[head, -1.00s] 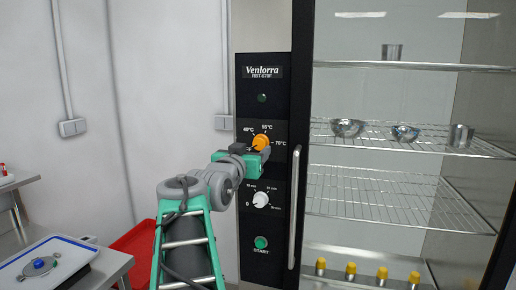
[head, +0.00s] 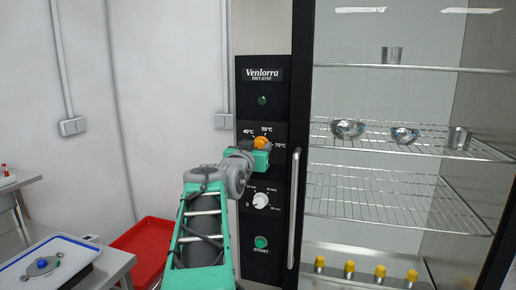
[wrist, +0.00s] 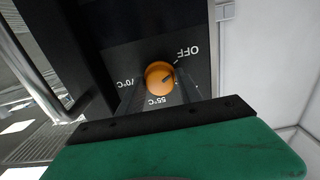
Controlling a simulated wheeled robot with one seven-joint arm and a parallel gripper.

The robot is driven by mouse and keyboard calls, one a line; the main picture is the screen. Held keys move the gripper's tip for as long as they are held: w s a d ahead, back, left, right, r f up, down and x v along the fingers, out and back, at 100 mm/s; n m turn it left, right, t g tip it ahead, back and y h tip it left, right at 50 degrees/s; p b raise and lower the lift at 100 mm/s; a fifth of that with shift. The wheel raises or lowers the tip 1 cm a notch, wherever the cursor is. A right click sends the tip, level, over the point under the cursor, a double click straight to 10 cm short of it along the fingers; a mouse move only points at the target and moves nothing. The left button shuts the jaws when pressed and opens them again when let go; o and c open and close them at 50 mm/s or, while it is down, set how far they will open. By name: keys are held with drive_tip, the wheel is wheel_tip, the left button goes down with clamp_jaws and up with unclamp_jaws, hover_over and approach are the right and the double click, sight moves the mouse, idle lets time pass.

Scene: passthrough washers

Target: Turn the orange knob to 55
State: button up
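The orange knob (head: 262,142) is on the black control panel, below the dark indicator; my gripper partly covers its lower side in the head view. In the wrist view the orange knob (wrist: 159,83) appears upside down, between the fingers of my gripper (wrist: 161,88). The fingers look spread, with a small gap on each side; contact cannot be made out. The knob's dark mark points right in the wrist view, on the OFF side, away from the 55°C label (wrist: 162,101). The 40°C label is hidden there.
A white timer knob (head: 260,200) and a green start button (head: 260,242) sit lower on the panel. A vertical door handle (head: 294,208) stands close on the right. A red tray (head: 143,245) and a table with a white tray (head: 22,272) are at left.

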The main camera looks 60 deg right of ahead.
clamp_jaws()
